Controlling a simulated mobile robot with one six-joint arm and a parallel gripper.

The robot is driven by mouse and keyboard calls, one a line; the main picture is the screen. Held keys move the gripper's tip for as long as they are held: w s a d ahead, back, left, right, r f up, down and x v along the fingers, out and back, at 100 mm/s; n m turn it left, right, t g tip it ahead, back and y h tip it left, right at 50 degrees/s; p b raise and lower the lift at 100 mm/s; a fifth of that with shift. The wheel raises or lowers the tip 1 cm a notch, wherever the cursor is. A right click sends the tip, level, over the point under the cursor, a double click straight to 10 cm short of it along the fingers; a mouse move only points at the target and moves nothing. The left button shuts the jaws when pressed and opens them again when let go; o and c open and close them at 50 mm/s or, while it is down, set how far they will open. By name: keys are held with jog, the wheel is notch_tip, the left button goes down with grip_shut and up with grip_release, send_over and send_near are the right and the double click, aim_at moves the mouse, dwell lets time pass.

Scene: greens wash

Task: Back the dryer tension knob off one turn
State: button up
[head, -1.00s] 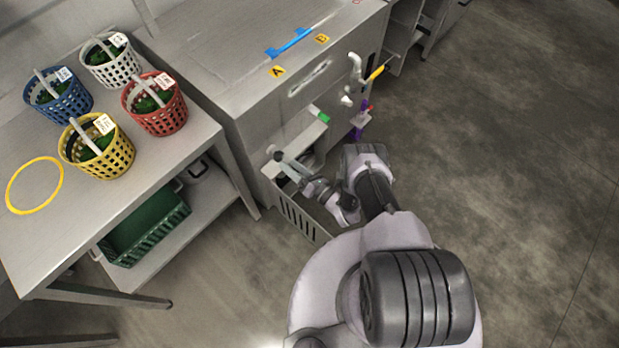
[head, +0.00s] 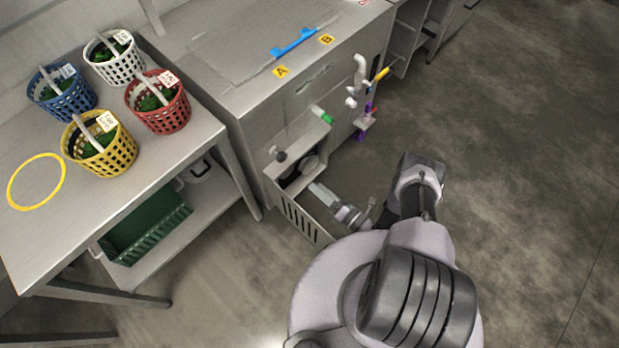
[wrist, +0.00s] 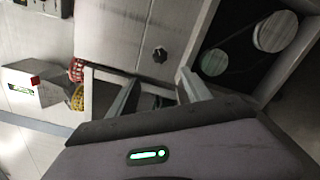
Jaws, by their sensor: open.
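The dark knob (head: 281,156) sits on the metal front of the machine, beside an open compartment. In the wrist view the black knob (wrist: 160,55) with a light mark shows on a pale panel, beyond my fingertips. My gripper (head: 317,190) is in front of the compartment, lower right of the knob and apart from it. In the wrist view my gripper (wrist: 157,92) has its two fingers spread with nothing between them. Round grey discs (wrist: 275,32) show inside the dark compartment, right of the knob.
A slotted panel (head: 300,222) stands out low below the compartment. A green-ended part (head: 322,115) juts out above. White pipework (head: 359,75) with a yellow lever (head: 380,74) is on the right. A steel table (head: 190,130) with several baskets stands left. Floor on the right is clear.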

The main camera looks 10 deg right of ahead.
jog(key=m, duration=0.4)
jog(key=m+b, duration=0.6)
jog(key=m, duration=1.3)
send_near(284, 159)
jog(key=x, duration=0.9)
jog(key=shift+w+a+f, duration=0.1)
jog(key=shift+a+f, duration=0.05)
jog(key=shift+f, duration=0.05)
jog(key=shift+w+a+r, duration=0.15)
jog(key=shift+w+a, duration=0.1)
jog(key=shift+w, duration=0.2)
grip_shut()
